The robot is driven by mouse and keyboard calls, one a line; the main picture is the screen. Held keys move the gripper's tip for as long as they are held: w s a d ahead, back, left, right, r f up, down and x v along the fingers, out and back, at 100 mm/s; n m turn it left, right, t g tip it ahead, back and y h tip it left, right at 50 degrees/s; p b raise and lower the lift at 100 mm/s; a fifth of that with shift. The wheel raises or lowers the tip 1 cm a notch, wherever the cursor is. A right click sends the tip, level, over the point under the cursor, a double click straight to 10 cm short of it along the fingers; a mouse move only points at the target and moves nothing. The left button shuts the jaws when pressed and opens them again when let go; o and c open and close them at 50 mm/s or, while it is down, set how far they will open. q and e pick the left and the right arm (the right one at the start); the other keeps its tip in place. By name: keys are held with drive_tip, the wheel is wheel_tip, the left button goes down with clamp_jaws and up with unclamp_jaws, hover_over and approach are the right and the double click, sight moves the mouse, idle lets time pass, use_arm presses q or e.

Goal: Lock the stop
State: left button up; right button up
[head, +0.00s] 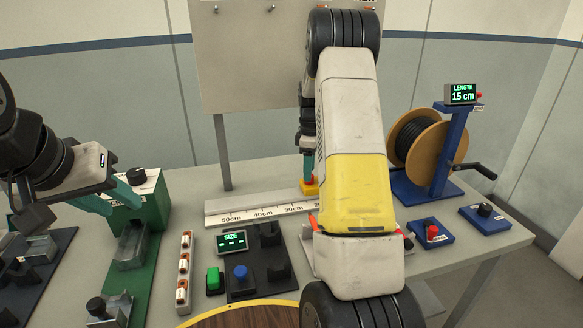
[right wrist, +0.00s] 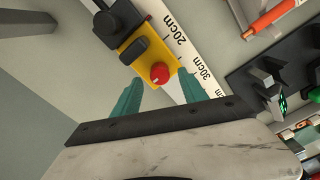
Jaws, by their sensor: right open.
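The stop (right wrist: 141,49) is a yellow block with a black handle and a red knob (right wrist: 160,72), on the white ruler (right wrist: 168,28) near the 20cm mark. A bit of the stop's yellow base (head: 309,189) shows in the head view; my right arm hides part of the ruler. My right gripper (right wrist: 160,92) is open, its teal fingers on either side of the red knob and apart from it in the picture. It points down above the stop in the head view (head: 308,176). My left gripper (head: 112,198) has its teal fingers apart near the green fixture, seemingly empty.
A cable spool (head: 420,142) on a blue stand, with a 15 cm display (head: 461,94), stands right. A SIZE display (head: 231,240) and black holder (head: 268,252) stand mid-table. A green fixture (head: 134,215) is at left.

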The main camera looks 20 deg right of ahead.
drive_tip(key=shift+f, duration=1.05)
drive_tip(key=shift+c, duration=0.4)
clamp_jaws()
